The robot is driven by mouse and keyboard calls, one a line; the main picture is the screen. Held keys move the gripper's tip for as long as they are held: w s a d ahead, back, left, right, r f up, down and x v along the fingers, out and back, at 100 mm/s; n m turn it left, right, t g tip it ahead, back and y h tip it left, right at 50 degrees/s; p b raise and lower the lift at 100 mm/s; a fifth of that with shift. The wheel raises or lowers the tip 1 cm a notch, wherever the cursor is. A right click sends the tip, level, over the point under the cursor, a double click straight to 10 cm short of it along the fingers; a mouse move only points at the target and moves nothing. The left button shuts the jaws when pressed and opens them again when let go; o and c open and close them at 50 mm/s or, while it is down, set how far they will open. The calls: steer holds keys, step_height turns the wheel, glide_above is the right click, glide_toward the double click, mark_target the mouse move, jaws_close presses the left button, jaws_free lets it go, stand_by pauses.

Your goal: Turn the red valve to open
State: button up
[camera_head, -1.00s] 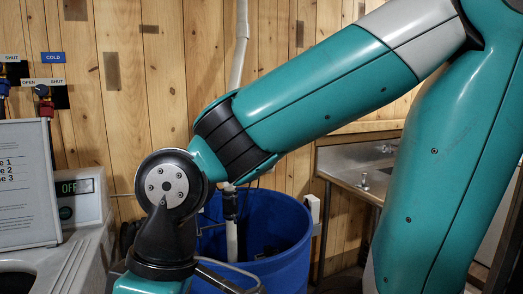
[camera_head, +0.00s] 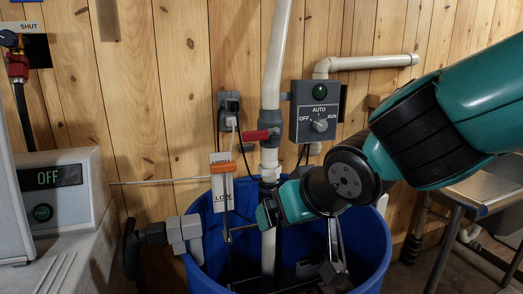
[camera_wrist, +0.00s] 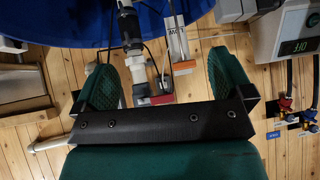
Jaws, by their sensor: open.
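The red valve handle (camera_head: 256,134) sticks out level to the left from a grey valve body on the upright white pipe, lying across the pipe. In the wrist view the red handle (camera_wrist: 160,100) shows between the two green finger pads, partly hidden by the black gripper bar. My gripper (camera_wrist: 167,80) is open and empty. In the head view my gripper (camera_head: 268,212) is below the handle, in front of the pipe and over the bucket, seen edge-on. I cannot tell its depth gap to the handle.
A blue bucket (camera_head: 372,250) surrounds the pipe's lower part. A level gauge with an orange marker (camera_head: 223,167) stands close left of the pipe. A grey switch box (camera_head: 313,124) is close right. A machine reading OFF (camera_head: 48,178) and another red fitting (camera_head: 17,66) are at left.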

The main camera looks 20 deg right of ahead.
mark_target(256, 132)
steer(key=w+d+r+t+h+p, duration=0.1)
steer(key=w+d+r+t+p, duration=0.1)
steer(key=w+r+t, duration=0.7)
steer(key=shift+m+t, duration=0.3)
steer(key=shift+m, duration=0.1)
steer(key=w+p, duration=0.3)
steer(key=w, duration=0.1)
steer(key=w+f+p, duration=0.1)
steer(key=w+p, duration=0.2)
steer(key=w, duration=0.1)
steer(key=w+p, duration=0.3)
steer(key=w, duration=0.2)
steer(key=shift+a+f, duration=0.2)
steer(key=shift+w+f+p, duration=0.25)
steer(key=shift+w+p, duration=0.3)
steer(key=shift+w, duration=0.1)
steer(key=shift+c, duration=0.5)
steer(key=c, duration=0.7)
